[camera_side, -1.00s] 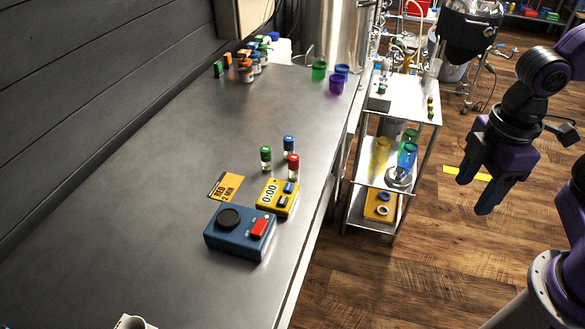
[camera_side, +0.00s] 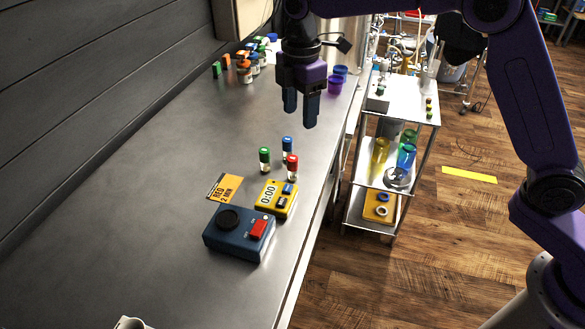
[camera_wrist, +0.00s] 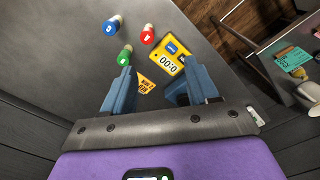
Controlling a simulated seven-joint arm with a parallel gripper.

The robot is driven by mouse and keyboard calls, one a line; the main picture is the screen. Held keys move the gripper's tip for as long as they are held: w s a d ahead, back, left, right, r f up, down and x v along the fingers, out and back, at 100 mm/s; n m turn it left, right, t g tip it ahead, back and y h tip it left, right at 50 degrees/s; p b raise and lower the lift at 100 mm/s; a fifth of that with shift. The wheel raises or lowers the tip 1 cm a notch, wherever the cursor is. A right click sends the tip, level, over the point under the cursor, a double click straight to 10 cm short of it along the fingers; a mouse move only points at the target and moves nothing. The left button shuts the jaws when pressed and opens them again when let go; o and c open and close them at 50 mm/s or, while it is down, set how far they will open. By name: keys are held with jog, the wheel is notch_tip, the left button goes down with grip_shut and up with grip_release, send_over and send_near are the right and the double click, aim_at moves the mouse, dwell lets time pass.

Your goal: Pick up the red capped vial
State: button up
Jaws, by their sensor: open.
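The red capped vial (camera_side: 292,167) stands upright on the steel bench, beside a blue capped vial (camera_side: 287,147) and a green capped vial (camera_side: 265,160). In the wrist view the red capped vial (camera_wrist: 147,34) is ahead of the fingers, with the blue (camera_wrist: 112,25) and green (camera_wrist: 125,55) ones to its left. My gripper (camera_side: 301,108) is open and empty, above the bench and above the vials in the side picture. Its two blue fingers also show in the wrist view (camera_wrist: 158,88), apart with nothing between them at their height.
A yellow timer (camera_side: 277,198), a blue box with a black knob and red switch (camera_side: 238,233) and an orange card (camera_side: 226,187) lie just in front of the vials. Several bottles (camera_side: 245,72) stand at the back. A steel cart (camera_side: 412,103) is at right.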

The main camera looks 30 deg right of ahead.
aim_at(293, 158)
jog(key=shift+n, duration=0.3)
jog(key=w+f, duration=0.1)
jog(key=f, duration=0.3)
jog(key=w+f, duration=0.1)
jog(key=f, duration=0.3)
jog(key=w+f, duration=0.1)
jog(key=f, duration=0.4)
jog(key=shift+s+a+f, duration=0.1)
jog(key=shift+f, duration=1.2)
jog(key=shift+s+f, duration=0.1)
jog(key=shift+f, duration=1.2)
grip_shut()
